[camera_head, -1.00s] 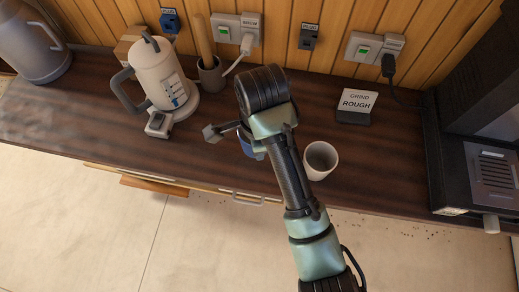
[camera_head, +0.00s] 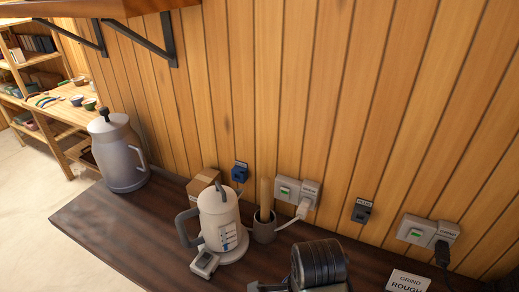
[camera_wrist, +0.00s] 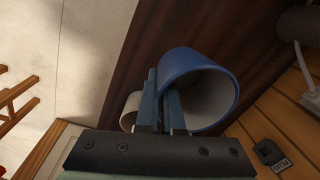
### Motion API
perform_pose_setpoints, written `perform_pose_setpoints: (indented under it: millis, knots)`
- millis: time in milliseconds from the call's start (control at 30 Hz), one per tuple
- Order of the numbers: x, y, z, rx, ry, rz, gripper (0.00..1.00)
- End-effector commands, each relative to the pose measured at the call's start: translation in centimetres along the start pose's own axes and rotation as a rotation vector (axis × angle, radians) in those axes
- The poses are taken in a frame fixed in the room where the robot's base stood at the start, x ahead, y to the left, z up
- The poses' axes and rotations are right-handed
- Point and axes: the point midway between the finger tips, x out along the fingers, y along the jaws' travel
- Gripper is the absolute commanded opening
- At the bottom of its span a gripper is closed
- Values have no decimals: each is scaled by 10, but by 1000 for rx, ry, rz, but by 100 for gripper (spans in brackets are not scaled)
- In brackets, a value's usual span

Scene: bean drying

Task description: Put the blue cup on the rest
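The blue cup (camera_wrist: 215,82), pale inside, shows in the wrist view with its open mouth towards the camera. My gripper (camera_wrist: 164,92) is shut on the cup's wall, with one finger inside the cup and the other outside. In the head view the cup is out of frame; only my dark wrist shows at the bottom edge. No rest for the cup can be made out in either view.
A white cup (camera_wrist: 131,108) shows partly behind my fingers. On the counter (camera_head: 110,222) stand a white kettle (camera_head: 217,215), a grey jug (camera_head: 118,155), a small device (camera_head: 204,263), a dark holder (camera_head: 264,230) and a sign (camera_head: 408,281). A shelf (camera_head: 80,8) overhangs the back left.

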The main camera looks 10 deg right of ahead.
Motion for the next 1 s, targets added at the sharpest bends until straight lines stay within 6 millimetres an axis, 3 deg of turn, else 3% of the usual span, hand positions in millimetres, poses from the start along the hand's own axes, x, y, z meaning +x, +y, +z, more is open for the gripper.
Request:
perform_pose_setpoints:
  millis: [100, 233, 500, 700, 833, 1000]
  knots:
    - [0, 0, 0, -3, 0, -1, 0]
    - [16, -6, 15, -179, -12, -6, 0]
    - [52, -13, 72, -861, -57, -13, 0]
    - [69, -9, 106, -1280, -89, -6, 0]
    - [73, -6, 117, -1432, -102, -2, 0]
    - [72, -5, 121, -1497, -110, 0, 0]
